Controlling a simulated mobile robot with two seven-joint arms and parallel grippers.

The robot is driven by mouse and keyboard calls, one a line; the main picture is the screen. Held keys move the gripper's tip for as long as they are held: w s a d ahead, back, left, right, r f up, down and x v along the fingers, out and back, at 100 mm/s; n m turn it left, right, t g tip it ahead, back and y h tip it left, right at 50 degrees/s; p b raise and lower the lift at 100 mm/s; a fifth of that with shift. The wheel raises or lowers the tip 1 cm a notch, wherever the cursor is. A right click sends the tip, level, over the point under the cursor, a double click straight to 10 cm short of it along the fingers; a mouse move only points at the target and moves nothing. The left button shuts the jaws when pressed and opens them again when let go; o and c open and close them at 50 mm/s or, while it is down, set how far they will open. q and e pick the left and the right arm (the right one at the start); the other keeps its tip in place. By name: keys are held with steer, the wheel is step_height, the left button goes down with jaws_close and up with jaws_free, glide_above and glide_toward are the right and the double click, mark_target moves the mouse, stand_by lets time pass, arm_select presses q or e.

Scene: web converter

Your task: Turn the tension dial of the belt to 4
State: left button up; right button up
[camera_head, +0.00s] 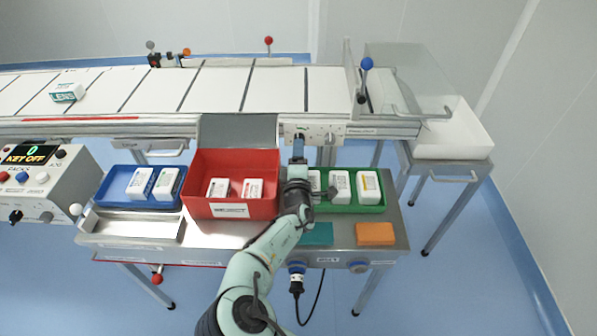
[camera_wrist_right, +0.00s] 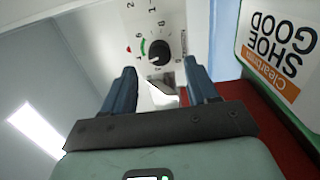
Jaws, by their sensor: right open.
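The tension dial (camera_wrist_right: 159,50) is a round black knob on a pale panel. In the right wrist view it has printed numbers around it, a green arc on its left side and a small red mark. I cannot surely read its setting. In the head view the pale control panel (camera_head: 318,130) sits on the front of the white belt (camera_head: 275,90). My right gripper (camera_wrist_right: 160,80) is open and empty. Its two blue fingers point at the panel, with the dial ahead between them and apart from them. It also shows in the head view (camera_head: 298,143), just below the panel. My left gripper is out of view.
A red bin (camera_head: 232,207) with white boxes stands close left of my right arm; a green tray (camera_head: 368,209) with boxes stands right. A blue tray (camera_head: 110,191) and a control box reading KEY OFF (camera_head: 50,185) are farther left. A clear guard (camera_head: 410,75) covers the belt's right end.

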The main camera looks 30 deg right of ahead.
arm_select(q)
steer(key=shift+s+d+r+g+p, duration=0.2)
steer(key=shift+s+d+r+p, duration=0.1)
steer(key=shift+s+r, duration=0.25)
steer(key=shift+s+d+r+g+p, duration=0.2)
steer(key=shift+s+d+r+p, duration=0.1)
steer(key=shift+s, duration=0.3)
arm_select(e)
steer(key=v, duration=0.8)
steer(key=shift+s, duration=0.15)
